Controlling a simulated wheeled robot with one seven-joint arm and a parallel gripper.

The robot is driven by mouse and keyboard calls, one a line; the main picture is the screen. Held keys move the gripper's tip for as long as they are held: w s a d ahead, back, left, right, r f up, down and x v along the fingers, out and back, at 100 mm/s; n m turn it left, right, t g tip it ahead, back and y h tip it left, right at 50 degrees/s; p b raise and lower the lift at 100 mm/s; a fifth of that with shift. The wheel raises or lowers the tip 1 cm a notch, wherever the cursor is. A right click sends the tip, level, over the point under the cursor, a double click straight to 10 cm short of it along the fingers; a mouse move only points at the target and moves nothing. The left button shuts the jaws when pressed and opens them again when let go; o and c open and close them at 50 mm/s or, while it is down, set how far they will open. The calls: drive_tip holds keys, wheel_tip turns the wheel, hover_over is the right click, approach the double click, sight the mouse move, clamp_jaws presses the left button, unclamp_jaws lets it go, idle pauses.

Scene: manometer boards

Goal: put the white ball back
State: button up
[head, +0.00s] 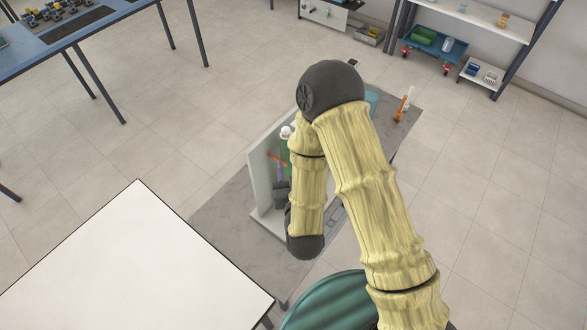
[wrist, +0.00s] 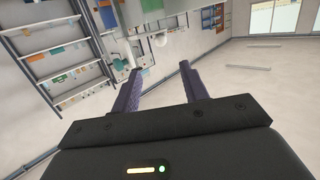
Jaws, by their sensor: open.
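A pale upright board (head: 262,182) stands on the grey bench (head: 222,214), partly behind my arm. A small white round thing (head: 286,132), which looks like the white ball, shows at the board's top beside my arm. What it rests on is hidden. Green and orange parts show just below it.
A white table (head: 130,262) stands at front left, a blue table (head: 85,35) at back left. An orange-and-white item (head: 404,104) and a teal container (head: 372,101) stand at the bench's far end. Shelving (head: 480,25) is at the back right. Tiled floor lies clear between.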

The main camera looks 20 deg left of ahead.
drive_tip(key=shift+w, duration=0.2)
drive_tip(key=w+d+r+m+g+h, duration=0.1)
drive_tip(key=w+d+r+g+h, duration=0.15)
drive_tip(key=d, duration=0.35)
drive_tip(key=w+d+r+m+g+h, duration=0.1)
drive_tip(key=w+d+g, duration=0.25)
drive_tip(key=d, duration=0.35)
drive_tip(key=s+d+r+m+g+h, duration=0.1)
drive_tip(key=s+d+r+g, duration=0.2)
drive_tip(key=s+d, duration=0.3)
drive_tip(key=s+d+r+m+g+h, duration=0.1)
drive_tip(key=s+d+r+g, duration=0.1)
drive_tip(key=s+d, duration=0.4)
drive_tip(key=d+g, duration=0.1)
drive_tip(key=d, duration=0.2)
drive_tip(key=shift+s+r, duration=0.25)
drive_tip(key=shift+r, duration=0.15)
drive_tip(key=shift+o, duration=0.5)
drive_tip(key=shift+d+h, duration=0.1)
drive_tip(key=shift+h, duration=0.15)
